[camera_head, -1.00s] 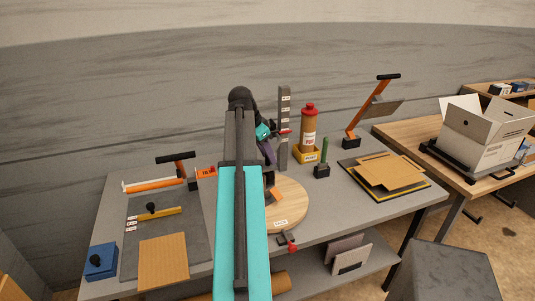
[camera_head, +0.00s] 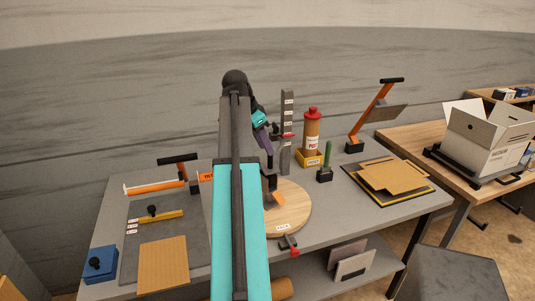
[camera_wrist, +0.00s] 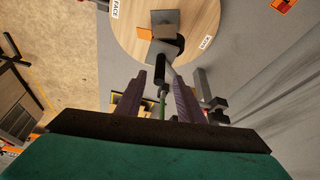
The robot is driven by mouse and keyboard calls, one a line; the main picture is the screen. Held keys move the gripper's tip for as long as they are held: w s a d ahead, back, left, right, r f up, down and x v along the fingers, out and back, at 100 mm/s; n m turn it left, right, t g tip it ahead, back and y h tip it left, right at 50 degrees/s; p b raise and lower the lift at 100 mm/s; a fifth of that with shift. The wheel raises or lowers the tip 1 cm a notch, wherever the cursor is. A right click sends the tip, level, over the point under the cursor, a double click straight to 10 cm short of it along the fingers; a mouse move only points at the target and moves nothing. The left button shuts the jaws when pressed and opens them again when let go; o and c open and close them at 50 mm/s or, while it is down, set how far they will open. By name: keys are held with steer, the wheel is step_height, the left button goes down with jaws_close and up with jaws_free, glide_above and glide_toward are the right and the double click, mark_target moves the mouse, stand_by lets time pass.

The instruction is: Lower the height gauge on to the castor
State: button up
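The height gauge (camera_head: 287,110), a tall grey post with white labels and a red-and-black slider, stands behind the round wooden board (camera_head: 298,212). My gripper (camera_head: 265,143) is just left of the post, near slider height, and partly hidden by my arm. In the wrist view its two purple fingers (camera_wrist: 157,80) are apart. A black cylinder (camera_wrist: 160,68) shows between them; I cannot tell whether they touch it. Grey blocks (camera_wrist: 165,20), perhaps the castor, sit on the board beside an orange piece (camera_wrist: 145,33). In the head view my arm hides most of this.
A red-capped bottle (camera_head: 312,130) in a yellow holder and a green-handled tool (camera_head: 326,165) stand right of the gauge. A clamp (camera_head: 289,243) sits at the board's front edge. Cardboard sheets (camera_head: 392,175) lie farther right. A grey mat (camera_head: 190,235) with tools lies left.

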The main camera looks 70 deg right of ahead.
steer(key=b+v, duration=0.1)
steer(key=v, duration=0.6)
steer(key=shift+r+b, duration=0.3)
steer(key=shift+b, duration=0.05)
steer(key=shift+a, duration=0.1)
